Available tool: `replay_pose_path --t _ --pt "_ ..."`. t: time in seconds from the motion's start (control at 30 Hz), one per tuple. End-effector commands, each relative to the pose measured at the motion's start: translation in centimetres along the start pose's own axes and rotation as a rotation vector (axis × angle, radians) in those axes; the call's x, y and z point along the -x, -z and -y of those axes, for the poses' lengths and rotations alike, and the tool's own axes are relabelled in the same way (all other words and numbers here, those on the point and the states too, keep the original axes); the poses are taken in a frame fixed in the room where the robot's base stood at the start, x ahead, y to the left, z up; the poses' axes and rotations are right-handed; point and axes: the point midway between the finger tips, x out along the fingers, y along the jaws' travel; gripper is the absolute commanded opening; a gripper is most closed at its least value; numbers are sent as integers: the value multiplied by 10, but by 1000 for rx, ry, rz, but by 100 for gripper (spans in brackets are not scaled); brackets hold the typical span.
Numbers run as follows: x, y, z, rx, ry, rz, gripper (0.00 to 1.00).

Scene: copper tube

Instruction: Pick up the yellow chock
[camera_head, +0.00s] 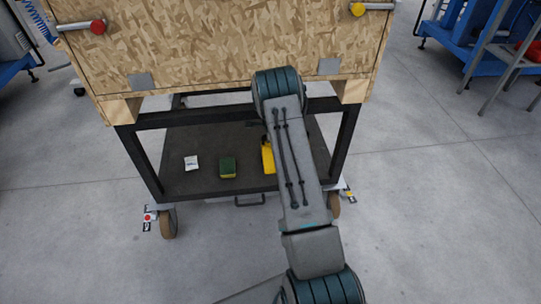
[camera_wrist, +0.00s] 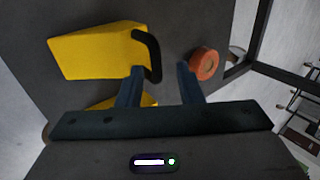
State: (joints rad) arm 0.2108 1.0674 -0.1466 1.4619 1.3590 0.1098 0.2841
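The yellow chock (camera_wrist: 95,52) lies on the dark surface at the upper left of the wrist view, with a black curved handle (camera_wrist: 153,52) on its right side. In the head view, the yellow chock (camera_head: 267,157) shows on the cart's lower shelf, partly covered by my arm. My gripper (camera_wrist: 160,68) is open, its two dark fingers apart. The left fingertip is close to the handle's lower end; I cannot tell whether they touch. Another yellow patch (camera_wrist: 148,100) shows behind the left finger, mostly hidden. In the head view my gripper is hidden behind my arm.
A round orange-brown object (camera_wrist: 206,64) lies close to the right finger. On the cart's lower shelf (camera_head: 180,184) are a green-and-yellow block (camera_head: 228,168) and a white packet (camera_head: 191,162). The wooden box (camera_head: 200,45) overhangs the shelf, and dark frame legs (camera_head: 139,160) stand at the sides.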

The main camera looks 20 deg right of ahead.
Motion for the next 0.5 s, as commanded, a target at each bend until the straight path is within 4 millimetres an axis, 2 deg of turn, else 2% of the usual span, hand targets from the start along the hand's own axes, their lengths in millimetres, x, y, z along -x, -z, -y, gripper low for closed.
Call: replay_pose_path --t 0.1,0.2,0.5 --pt "-22 -2 -7 3 -2 -1 33" --pt "-31 -2 -5 3 -1 -1 33" --pt "-41 -1 -4 0 0 1 33"
